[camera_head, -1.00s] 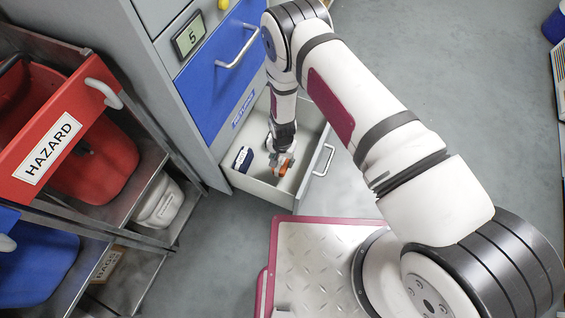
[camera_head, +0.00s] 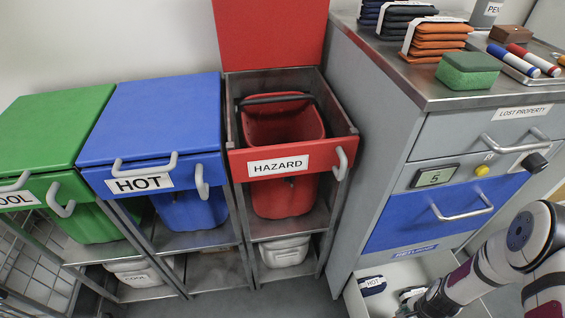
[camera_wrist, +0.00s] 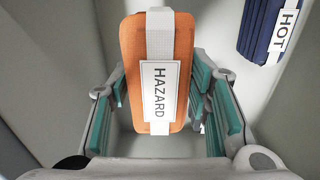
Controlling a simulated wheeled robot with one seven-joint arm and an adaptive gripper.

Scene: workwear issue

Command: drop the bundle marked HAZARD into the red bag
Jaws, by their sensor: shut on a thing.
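The orange bundle (camera_wrist: 185,50) has a white band and a label reading HAZARD. In the wrist view it stands between the green-padded fingers of my gripper (camera_wrist: 160,95), which is shut on it. In the head view my gripper (camera_head: 412,298) is low at the right, in the open drawer, and the orange bundle cannot be made out there. The red bag (camera_head: 283,124) hangs in the bin marked HAZARD, left of the grey cabinet. The bin's red lid (camera_head: 268,35) is raised and the bag's mouth is uncovered.
A dark blue bundle marked HOT (camera_head: 372,285) lies in the drawer (camera_head: 352,303), beside my gripper. The blue HOT bin (camera_head: 150,110) and green bin (camera_head: 52,130) are closed. The grey cabinet (camera_head: 385,150) stands between drawer and red bag; its top holds bundles, markers and a sponge (camera_head: 468,70).

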